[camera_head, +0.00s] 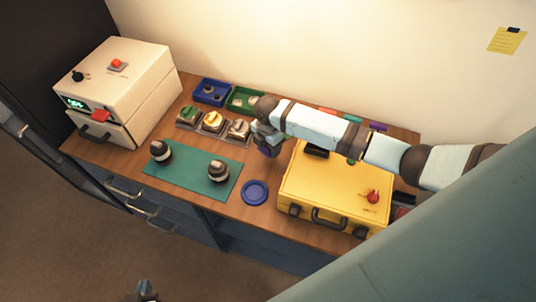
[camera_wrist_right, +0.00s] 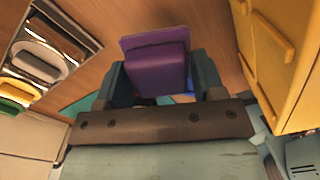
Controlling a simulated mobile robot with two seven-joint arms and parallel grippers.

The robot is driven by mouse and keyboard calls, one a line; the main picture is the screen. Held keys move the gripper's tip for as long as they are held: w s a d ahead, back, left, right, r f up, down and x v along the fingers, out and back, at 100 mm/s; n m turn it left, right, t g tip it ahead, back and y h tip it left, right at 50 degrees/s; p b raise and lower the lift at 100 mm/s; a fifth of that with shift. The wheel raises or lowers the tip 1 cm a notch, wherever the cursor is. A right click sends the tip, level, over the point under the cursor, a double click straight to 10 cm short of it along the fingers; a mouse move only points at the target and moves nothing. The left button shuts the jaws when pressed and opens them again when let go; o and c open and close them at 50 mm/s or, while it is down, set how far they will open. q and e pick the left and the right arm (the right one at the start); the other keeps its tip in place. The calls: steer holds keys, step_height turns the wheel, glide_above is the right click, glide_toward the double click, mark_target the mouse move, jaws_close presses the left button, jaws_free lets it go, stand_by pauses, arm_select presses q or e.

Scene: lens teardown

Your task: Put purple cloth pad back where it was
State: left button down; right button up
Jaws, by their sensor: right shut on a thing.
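The purple cloth pad (camera_wrist_right: 156,60) is held between the two fingers of my right gripper (camera_wrist_right: 162,85) in the right wrist view. In the head view, the right gripper (camera_head: 266,143) is above the table between the grey-based row of lens parts and the yellow case, and the pad (camera_head: 265,151) shows as a small dark purple patch under it. A flat purple strip (camera_head: 378,127) lies at the back of the table behind the yellow case, near orange (camera_head: 328,111) and teal (camera_head: 352,118) ones. My left gripper (camera_head: 146,288) is low at the bottom edge, away from the table; its fingers are unclear.
The yellow case (camera_head: 335,192) stands closed right of the gripper. A blue round dish (camera_head: 255,192) and a green mat (camera_head: 190,180) with two lens-like parts lie in front. Blue (camera_head: 210,92) and green (camera_head: 241,98) trays are behind. A white machine (camera_head: 120,85) stands left.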

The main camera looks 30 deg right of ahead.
mark_target(268, 161)
step_height(268, 161, down, 6)
steer(key=shift+f+p, duration=0.2)
steer(key=shift+p, duration=0.15)
steer(key=shift+f, duration=0.15)
steer(key=o, duration=1)
arm_select(q)
steer(key=shift+w, duration=0.15)
arm_select(e)
steer(key=shift+o, duration=0.2)
